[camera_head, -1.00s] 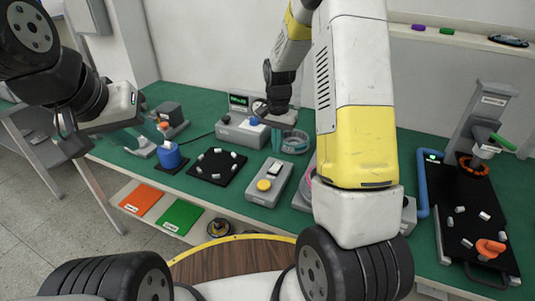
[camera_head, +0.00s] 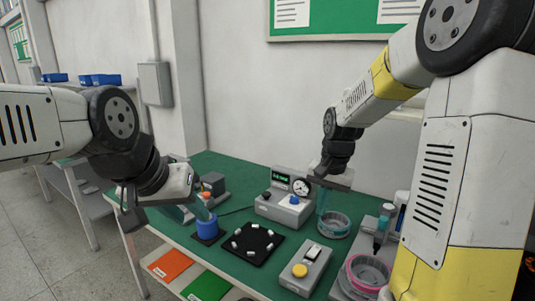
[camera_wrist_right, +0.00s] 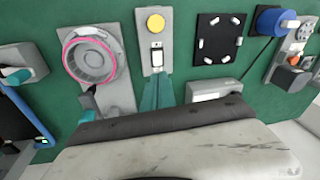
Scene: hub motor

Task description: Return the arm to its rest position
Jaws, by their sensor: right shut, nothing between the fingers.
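My right arm comes in from the right in the head view. Its gripper (camera_head: 321,205) points down, shut and empty, between the gauge box and a teal ring. In the right wrist view, the teal fingers (camera_wrist_right: 157,88) are together below a box with a yellow button. My left arm comes in from the left in the head view. Its gripper (camera_head: 200,209) is at the blue spool (camera_head: 207,228), its teal finger overlapping the spool's top. I cannot tell whether it touches the spool or how far its jaws are apart.
The green bench holds a gauge box (camera_head: 284,207), a black plate with several white pieces (camera_head: 252,243), a yellow-button box (camera_head: 305,270), a teal ring (camera_head: 334,226) and a pink-rimmed ring (camera_head: 368,272). Orange (camera_head: 170,263) and green (camera_head: 207,286) mats lie on a lower shelf.

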